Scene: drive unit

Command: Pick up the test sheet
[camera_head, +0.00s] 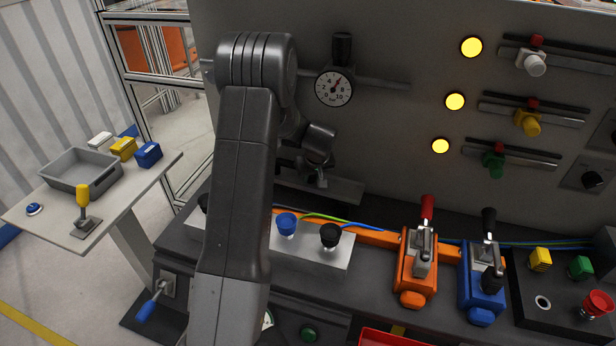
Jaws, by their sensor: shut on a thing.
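A flat grey plate, which looks like the test sheet (342,190), is in front of the grey panel, left of centre. My gripper (316,181) is at the plate's upper middle, shut on it. My own arm hides the left end of the plate and part of the wrist. The fingertips are small and dark, so their exact grip on the plate is hard to make out.
A pressure gauge (334,88) sits on the panel above. Below are a push-button box (340,255), an orange toggle clamp (414,265) and a blue toggle clamp (481,280). A side table with a grey bin (80,172) stands at the left.

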